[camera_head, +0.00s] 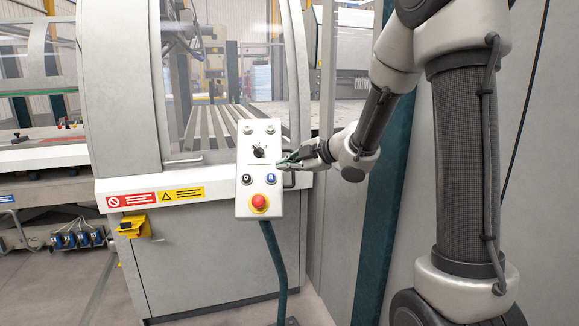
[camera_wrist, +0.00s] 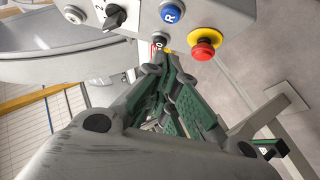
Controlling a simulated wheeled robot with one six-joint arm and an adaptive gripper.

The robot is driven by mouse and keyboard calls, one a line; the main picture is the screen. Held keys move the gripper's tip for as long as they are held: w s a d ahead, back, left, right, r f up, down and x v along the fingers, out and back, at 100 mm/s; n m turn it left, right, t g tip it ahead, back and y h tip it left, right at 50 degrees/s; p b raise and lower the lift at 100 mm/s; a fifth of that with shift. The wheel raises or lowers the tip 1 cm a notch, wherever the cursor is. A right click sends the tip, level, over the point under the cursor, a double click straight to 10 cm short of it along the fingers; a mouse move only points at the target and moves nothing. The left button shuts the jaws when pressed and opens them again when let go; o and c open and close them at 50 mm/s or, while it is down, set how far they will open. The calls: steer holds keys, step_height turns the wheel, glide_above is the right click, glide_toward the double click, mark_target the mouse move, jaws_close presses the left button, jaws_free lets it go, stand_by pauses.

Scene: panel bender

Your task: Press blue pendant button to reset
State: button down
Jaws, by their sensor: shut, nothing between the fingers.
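The grey pendant box (camera_head: 246,206) stands on a dark post in front of the machine. Its blue button (camera_head: 270,178) is at the right of the lower button pair; in the wrist view the blue button (camera_wrist: 170,13) carries an "R" and is uncovered. My gripper (camera_head: 281,163) is shut and empty, at the box's right side, slightly above the blue button in the head view. In the wrist view my gripper's fingertips (camera_wrist: 158,62) point toward the panel, near the black button (camera_wrist: 160,41) in the picture. I see no contact with the blue button.
A red emergency stop (camera_head: 259,202) on a yellow ring sits below the buttons; it also shows in the wrist view (camera_wrist: 205,43). A black rotary switch (camera_head: 259,152) sits above.

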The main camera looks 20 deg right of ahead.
mark_target(271, 177)
steer(key=shift+w+a+f, duration=0.45)
steer(key=shift+w+f, duration=0.45)
steer(key=shift+w, duration=0.4)
steer(key=shift+w+a+f, duration=0.5)
steer(key=shift+w+f, duration=0.35)
steer(key=shift+w, duration=0.4)
steer(key=shift+w+a+f, duration=0.45)
steer(key=shift+w+f, duration=0.45)
steer(key=shift+w, duration=0.4)
